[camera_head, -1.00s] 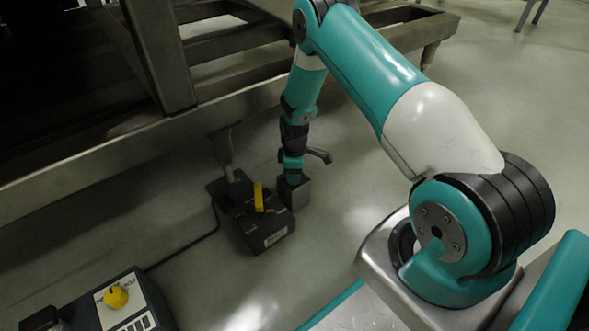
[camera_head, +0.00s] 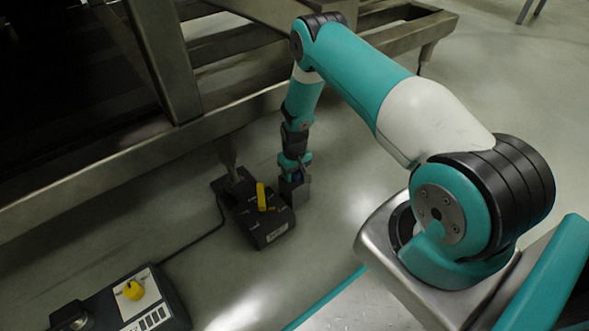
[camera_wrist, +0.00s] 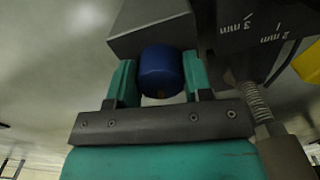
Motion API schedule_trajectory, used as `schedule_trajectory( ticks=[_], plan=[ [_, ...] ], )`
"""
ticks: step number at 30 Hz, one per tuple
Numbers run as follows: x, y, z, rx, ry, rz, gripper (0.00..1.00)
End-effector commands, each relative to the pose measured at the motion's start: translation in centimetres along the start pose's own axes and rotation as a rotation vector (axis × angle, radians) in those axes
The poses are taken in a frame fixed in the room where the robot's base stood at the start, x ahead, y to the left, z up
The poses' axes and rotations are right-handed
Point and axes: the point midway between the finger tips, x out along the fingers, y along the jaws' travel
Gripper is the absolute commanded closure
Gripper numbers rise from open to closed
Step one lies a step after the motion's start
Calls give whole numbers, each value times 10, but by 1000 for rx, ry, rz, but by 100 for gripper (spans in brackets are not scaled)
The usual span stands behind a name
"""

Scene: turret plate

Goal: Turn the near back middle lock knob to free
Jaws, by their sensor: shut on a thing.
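The blue lock knob (camera_wrist: 161,70) sits on the side of a grey metal block (camera_wrist: 150,25) in the wrist view. My gripper (camera_wrist: 160,80) has one teal finger on each side of the knob and is shut on it. In the head view my gripper (camera_head: 294,174) points down at the grey block (camera_head: 294,190), with only a bit of blue showing between them. The knob's marking is mostly hidden, so I cannot tell its lock position.
A black unit (camera_head: 262,230) with a yellow lever (camera_head: 262,197) stands close left of the block; its millimetre scale (camera_wrist: 250,25) shows in the wrist view. A control box (camera_head: 150,305) with a yellow knob (camera_head: 133,290) lies lower left. A steel frame (camera_head: 100,160) rises behind.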

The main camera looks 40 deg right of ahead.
Motion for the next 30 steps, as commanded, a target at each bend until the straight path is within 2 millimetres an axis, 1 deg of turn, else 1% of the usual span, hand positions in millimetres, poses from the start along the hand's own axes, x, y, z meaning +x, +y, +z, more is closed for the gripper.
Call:
schedule_trajectory(
  ticks=[6,15,21,30],
  plan=[
    [-2,0,0,195,3,1,78],
    [-1,0,-1,396,6,1,78],
    [0,0,-1,471,7,1,78],
    [0,0,-1,508,8,1,78]
  ],
)
